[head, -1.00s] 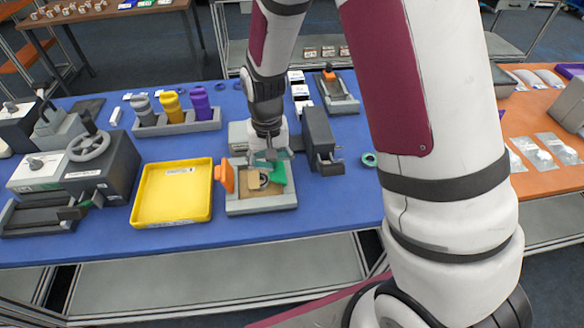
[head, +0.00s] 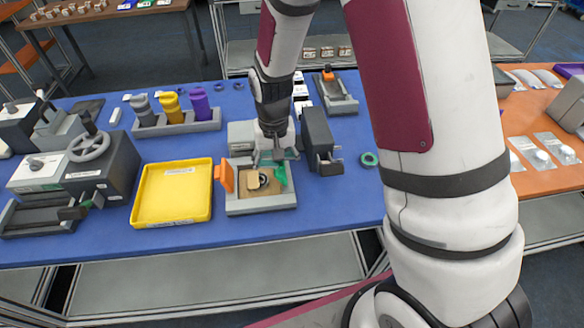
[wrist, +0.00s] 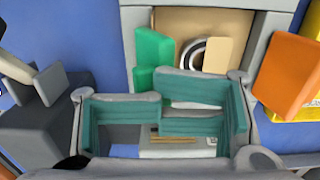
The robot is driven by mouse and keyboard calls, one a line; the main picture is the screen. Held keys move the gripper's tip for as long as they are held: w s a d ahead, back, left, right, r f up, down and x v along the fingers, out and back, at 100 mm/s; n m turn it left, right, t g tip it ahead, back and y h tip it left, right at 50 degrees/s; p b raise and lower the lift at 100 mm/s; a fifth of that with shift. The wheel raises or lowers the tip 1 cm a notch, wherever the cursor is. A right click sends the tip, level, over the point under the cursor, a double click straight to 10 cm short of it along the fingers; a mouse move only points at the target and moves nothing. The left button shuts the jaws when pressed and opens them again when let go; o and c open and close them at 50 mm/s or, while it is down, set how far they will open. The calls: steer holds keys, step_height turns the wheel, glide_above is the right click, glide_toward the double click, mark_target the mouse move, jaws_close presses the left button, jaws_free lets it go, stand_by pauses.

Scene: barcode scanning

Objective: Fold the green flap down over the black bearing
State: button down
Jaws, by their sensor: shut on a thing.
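The black bearing (head: 264,180) lies in the grey fixture (head: 262,205), partly covered by a tan flap. In the wrist view the bearing (wrist: 190,54) shows as a dark and light ring between the tan flap (wrist: 218,50) and the green flap (wrist: 155,48). The green flap (head: 281,176) stands to the right of the bearing in the head view, not over it. My gripper (head: 277,158) is at the fixture's back right. In the wrist view my gripper (wrist: 162,86), with teal pads, is closed at the green flap's near edge; the exact contact is partly hidden.
An orange piece (head: 227,178) stands at the fixture's left side, beside a yellow tray (head: 172,220). A dark grey block device (head: 320,138) stands close to the right of my gripper. A green ring (head: 369,159) lies on the blue table farther right.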

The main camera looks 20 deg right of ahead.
steer(key=shift+s+d+r+p, duration=0.25)
steer(key=shift+d+r, duration=0.1)
steer(key=shift+d, duration=0.6)
steer(key=shift+s+d+r+p, duration=0.15)
steer(key=shift+d+r+p, duration=0.2)
steer(key=shift+d, duration=0.6)
steer(key=shift+s+d+r+p, duration=0.2)
steer(key=shift+d+r, duration=0.15)
steer(key=shift+d, duration=0.6)
step_height(320, 180, up, 8)
steer(key=p, duration=0.2)
steer(key=shift+p, duration=0.4)
steer(key=shift+r, duration=0.1)
steer(key=s+r+n+t+b, duration=0.1)
steer(key=s+r+t, duration=0.1)
steer(key=s+r, duration=0.65)
steer(key=s+r+n+t, duration=0.15)
steer(key=s+r, duration=0.35)
steer(key=r, duration=0.6)
steer(key=s+r+t, duration=0.2)
steer(key=s, duration=0.6)
steer(key=shift+r, duration=0.2)
steer(key=shift+a, duration=0.1)
